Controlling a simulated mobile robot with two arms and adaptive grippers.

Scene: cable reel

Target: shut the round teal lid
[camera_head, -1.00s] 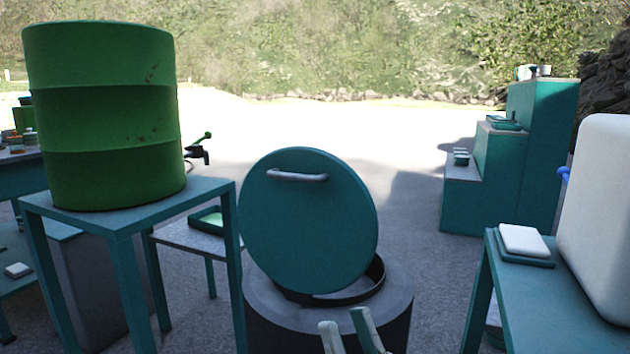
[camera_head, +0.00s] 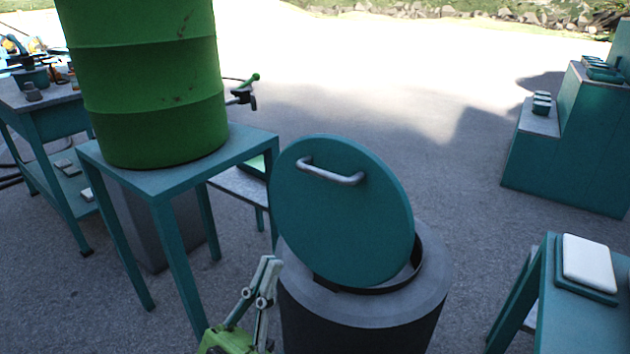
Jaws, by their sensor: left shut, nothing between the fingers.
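The round teal lid (camera_head: 345,220) stands open, tilted up on the grey drum-like container (camera_head: 425,290). A pale bar handle (camera_head: 330,172) is near the top of its facing side. Part of the container's dark inner rim shows at the lid's lower right. My left gripper (camera_head: 268,264) is at the bottom centre, left of the lid and container, with its fingers pointing up. It is shut and empty, and looks apart from the lid. My right gripper is not in view.
A green barrel (camera_head: 150,85) stands on a teal table (camera_head: 162,182) at the left, close to the lid. A teal table (camera_head: 590,325) with a white block (camera_head: 589,263) is at the right. Teal steps (camera_head: 560,150) stand behind it. Ground behind the lid is clear.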

